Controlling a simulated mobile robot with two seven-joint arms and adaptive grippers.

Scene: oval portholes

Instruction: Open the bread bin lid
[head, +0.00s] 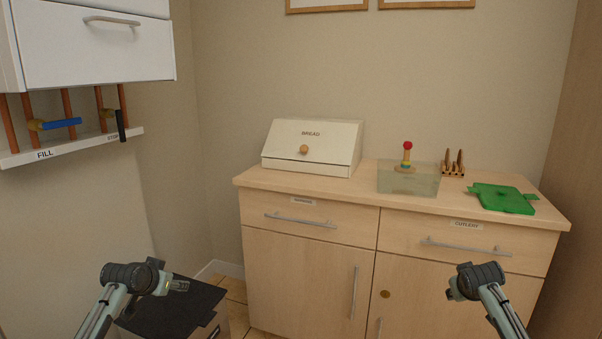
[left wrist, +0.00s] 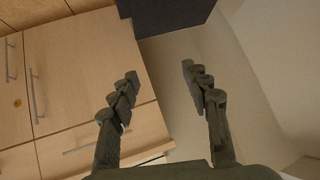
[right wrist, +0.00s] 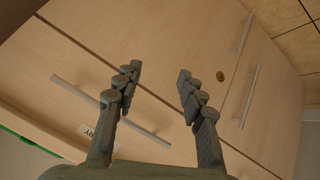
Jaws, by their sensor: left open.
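The cream bread bin (head: 308,165) stands on the left part of the wooden counter, against the wall. Its sloping front lid (head: 320,137) is shut, with the word BREAD near the top and a round wooden knob (head: 304,149) in the middle. My left gripper (head: 182,286) is low and to the left of the cabinet, apart from the bin. Its fingers are spread and empty in the left wrist view (left wrist: 158,76). My right gripper (head: 453,291) is in front of the right cabinet door. Its fingers are spread and empty in the right wrist view (right wrist: 157,76).
A white wall unit (head: 95,55) hangs at upper left. A dark-topped box (head: 175,305) stands low left.

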